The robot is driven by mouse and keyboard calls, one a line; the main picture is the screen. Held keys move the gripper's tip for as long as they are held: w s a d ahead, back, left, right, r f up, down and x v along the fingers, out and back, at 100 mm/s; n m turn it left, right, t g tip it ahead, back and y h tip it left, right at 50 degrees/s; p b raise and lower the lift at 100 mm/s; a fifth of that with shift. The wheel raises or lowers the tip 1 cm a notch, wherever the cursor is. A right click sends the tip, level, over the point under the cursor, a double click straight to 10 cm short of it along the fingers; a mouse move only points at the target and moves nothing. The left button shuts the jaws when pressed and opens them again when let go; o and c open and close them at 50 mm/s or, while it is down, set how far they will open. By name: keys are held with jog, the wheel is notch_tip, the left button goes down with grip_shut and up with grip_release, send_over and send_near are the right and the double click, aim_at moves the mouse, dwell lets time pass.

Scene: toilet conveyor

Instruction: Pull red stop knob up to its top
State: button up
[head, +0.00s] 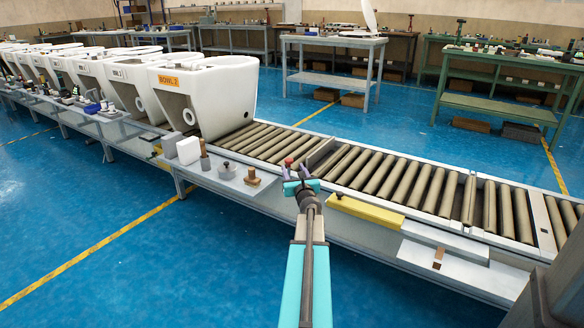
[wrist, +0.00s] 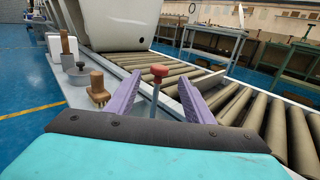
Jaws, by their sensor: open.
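The red stop knob (wrist: 159,71) is a small red cap on a thin grey stem in the wrist view, at the near edge of the roller conveyor. In the head view the knob (head: 289,161) shows just beyond my gripper (head: 300,172). My gripper is open, with its purple fingers on the left and right of the knob's stem in the wrist view (wrist: 156,92). The fingers appear apart from the knob, and I cannot tell whether its stem is fully between them. The foot of the stem is hidden behind the gripper body.
A wooden-handled stamp (head: 252,176), a grey lidded pot (head: 227,170) and a white box (head: 188,150) stand on the side shelf left of the gripper. A white toilet (head: 222,98) sits on the rollers (head: 375,172). A yellow block (head: 365,210) lies to the right.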

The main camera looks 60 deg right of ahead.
jog(key=shift+v, duration=0.9)
